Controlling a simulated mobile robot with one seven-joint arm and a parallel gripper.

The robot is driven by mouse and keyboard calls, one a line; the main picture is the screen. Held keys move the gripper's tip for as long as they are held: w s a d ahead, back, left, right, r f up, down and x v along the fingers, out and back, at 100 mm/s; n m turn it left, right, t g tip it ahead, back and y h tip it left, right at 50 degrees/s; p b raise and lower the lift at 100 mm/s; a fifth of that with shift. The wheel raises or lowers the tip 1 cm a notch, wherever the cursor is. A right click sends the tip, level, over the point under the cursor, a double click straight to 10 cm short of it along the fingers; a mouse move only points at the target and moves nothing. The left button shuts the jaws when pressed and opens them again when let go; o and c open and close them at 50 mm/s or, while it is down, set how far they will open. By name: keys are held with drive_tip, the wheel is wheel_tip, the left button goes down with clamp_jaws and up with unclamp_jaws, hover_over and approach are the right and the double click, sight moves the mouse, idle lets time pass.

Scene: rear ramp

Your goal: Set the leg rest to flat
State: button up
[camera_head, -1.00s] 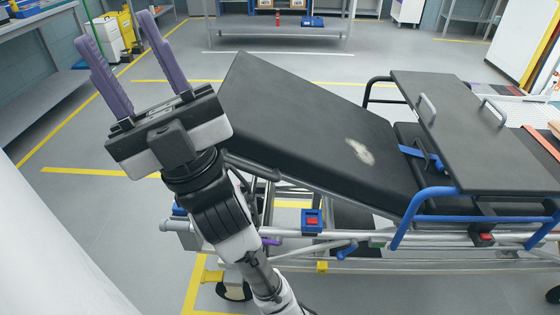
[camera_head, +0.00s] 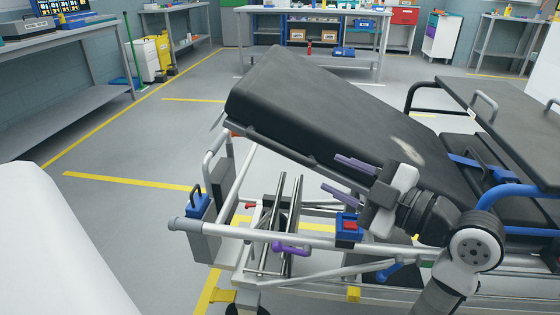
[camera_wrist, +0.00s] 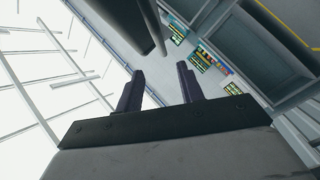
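The leg rest (camera_head: 320,105) is the black padded section of the stretcher. It is tilted, with its left end raised high and its right end low near the seat. My gripper (camera_head: 329,172) is beside the near edge of the leg rest, its two purple fingers pointing left. The fingers are apart with nothing between them; they also show apart in the wrist view (camera_wrist: 160,75). Below is a purple lever (camera_head: 290,249) near two slanted metal bars (camera_head: 278,215) under the raised pad. A red button on a blue block (camera_head: 349,226) sits on the near rail, just below my gripper.
The near silver side rail (camera_head: 260,235) runs along the frame. Blue bars (camera_head: 500,195) and a black board with handles (camera_head: 515,115) are at the right. A blue-topped box (camera_head: 200,208) is at the left end. Open floor lies left; benches stand behind.

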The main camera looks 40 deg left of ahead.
sight(288, 154)
drive_tip(key=a, duration=1.3)
drive_tip(key=shift+a+p, duration=0.35)
clamp_jaws()
drive_tip(key=shift+f, duration=0.1)
